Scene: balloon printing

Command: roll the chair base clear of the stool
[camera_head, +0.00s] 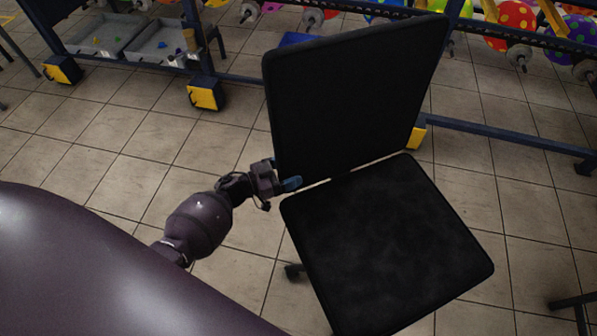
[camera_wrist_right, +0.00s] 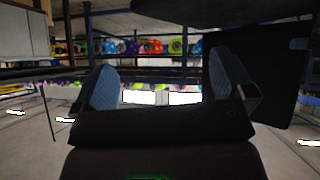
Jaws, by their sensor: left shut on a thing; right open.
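The black office chair has an upright backrest (camera_head: 355,95) and a square seat (camera_head: 390,240) in the head view. Its base is mostly hidden under the seat; one dark caster (camera_head: 294,271) shows at the seat's left side. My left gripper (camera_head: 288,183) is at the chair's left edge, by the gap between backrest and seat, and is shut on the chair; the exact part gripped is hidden. My right gripper (camera_wrist_right: 163,90) shows in the right wrist view, open, with nothing visible between its blue fingers. I cannot clearly identify the stool.
A dark blue frame stands behind the chair, with yellow-covered feet (camera_head: 205,94) and colourful balloons (camera_head: 515,22). Grey bins (camera_head: 165,42) sit at the back left. Dark legs (camera_head: 575,302) show at the right edge. Tiled floor (camera_head: 120,150) is open left of the chair.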

